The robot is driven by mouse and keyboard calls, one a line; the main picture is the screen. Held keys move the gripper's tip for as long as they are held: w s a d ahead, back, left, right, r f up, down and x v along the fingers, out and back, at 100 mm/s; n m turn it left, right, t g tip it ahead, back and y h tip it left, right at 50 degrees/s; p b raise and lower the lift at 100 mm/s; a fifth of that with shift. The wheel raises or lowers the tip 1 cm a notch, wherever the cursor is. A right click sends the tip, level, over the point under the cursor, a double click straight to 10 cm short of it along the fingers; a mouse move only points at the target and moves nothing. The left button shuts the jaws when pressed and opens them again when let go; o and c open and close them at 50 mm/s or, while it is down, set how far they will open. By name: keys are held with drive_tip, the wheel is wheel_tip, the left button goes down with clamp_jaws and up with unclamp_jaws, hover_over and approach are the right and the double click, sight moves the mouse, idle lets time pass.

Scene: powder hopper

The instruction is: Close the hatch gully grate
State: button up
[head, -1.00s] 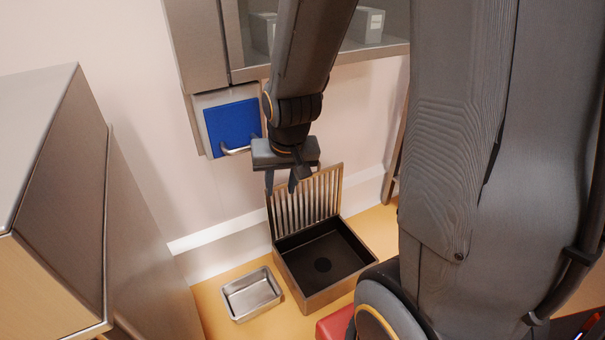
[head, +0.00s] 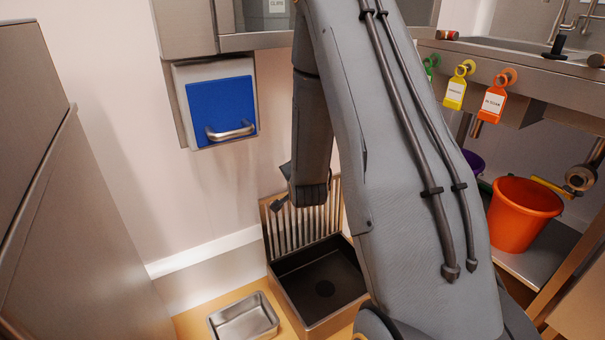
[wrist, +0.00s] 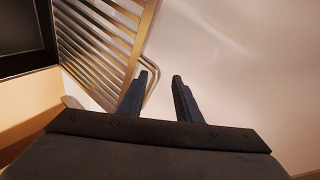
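The gully grate (head: 285,228) is a slatted metal panel. It stands upright, open, at the back edge of the square gully box (head: 318,329) with its dark basin. In the wrist view the grate (wrist: 112,38) slants across the upper left. My gripper (wrist: 162,76) has its two fingers apart with nothing between them. The left finger overlaps the grate's outer edge in the picture; I cannot tell whether it touches. In the head view my arm's end is at the grate's top and hides part of it; the fingertips are not clear there.
A small steel tray (head: 245,318) sits on the floor left of the gully. A blue flap (head: 221,106) with a handle is on the wall above. A steel cabinet (head: 85,220) bounds the left. An orange bucket (head: 521,216) stands on a shelf at right.

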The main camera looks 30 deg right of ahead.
drive_tip(key=w+d+f+m+t+h+b, duration=0.2)
drive_tip(key=w+d+f+m, duration=0.1)
drive_tip(key=w+d, duration=0.5)
drive_tip(key=shift+f+m, duration=0.35)
drive_tip(key=shift+m, duration=0.45)
drive_tip(key=shift+w+d, duration=0.1)
clamp_jaws()
